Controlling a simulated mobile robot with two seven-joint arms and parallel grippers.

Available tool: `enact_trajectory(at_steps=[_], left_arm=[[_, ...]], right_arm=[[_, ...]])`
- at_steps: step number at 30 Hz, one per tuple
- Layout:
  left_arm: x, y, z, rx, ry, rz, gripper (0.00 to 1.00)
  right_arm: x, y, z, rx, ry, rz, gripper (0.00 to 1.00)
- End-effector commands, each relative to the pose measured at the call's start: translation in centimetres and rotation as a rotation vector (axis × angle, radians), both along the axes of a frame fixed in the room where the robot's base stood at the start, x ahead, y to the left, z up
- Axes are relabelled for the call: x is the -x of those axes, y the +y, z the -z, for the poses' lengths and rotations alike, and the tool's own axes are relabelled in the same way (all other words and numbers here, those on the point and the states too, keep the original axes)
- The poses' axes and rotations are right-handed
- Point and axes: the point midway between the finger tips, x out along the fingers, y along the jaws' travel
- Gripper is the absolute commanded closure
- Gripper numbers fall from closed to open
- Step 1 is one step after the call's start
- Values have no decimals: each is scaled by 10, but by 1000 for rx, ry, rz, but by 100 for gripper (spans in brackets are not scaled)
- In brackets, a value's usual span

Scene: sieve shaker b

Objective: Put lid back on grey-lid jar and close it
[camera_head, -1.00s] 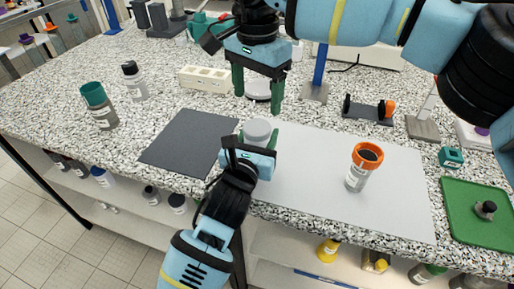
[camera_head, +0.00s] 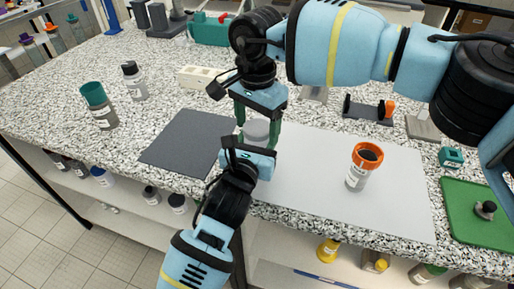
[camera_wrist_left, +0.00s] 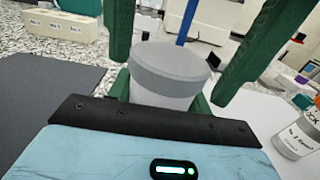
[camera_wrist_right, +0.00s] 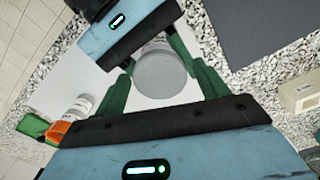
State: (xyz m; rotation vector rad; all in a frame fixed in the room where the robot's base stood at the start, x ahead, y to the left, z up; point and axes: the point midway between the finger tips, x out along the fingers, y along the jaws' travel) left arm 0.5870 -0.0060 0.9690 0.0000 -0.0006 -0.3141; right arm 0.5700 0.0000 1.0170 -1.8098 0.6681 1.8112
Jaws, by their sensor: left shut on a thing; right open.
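The grey-lid jar (camera_head: 257,130) is upright at the left edge of the light grey mat, with its grey lid (camera_wrist_left: 172,60) seated on top. Whether the lid is tightened I cannot tell. My left gripper (camera_head: 256,143) is shut on the jar body (camera_wrist_left: 160,92) from the front. My right gripper (camera_head: 257,122) points down from above, its green fingers on both sides of the lid. It is open; in the right wrist view the round lid top (camera_wrist_right: 161,74) lies between its fingers (camera_wrist_right: 163,82). Contact is not clear.
An orange-rimmed jar (camera_head: 357,177) stands to the right on the light grey mat (camera_head: 320,205). A dark mat (camera_head: 185,140) lies empty to the left. A teal-topped jar (camera_head: 98,105) and white bottle (camera_head: 133,82) stand further left. A green tray (camera_head: 470,225) is at far right.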

Motion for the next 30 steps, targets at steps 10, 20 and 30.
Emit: enact_trajectory(at_steps=[10,20,30], left_arm=[[0,0,0,0,0,0,100],[0,0,0,-1,0,0,100],[0,0,0,-1,0,1,100]], right_arm=[[0,0,0,0,0,0,63],[0,0,0,-1,-1,134,73],[-1,0,-1,-1,-2,285,73]])
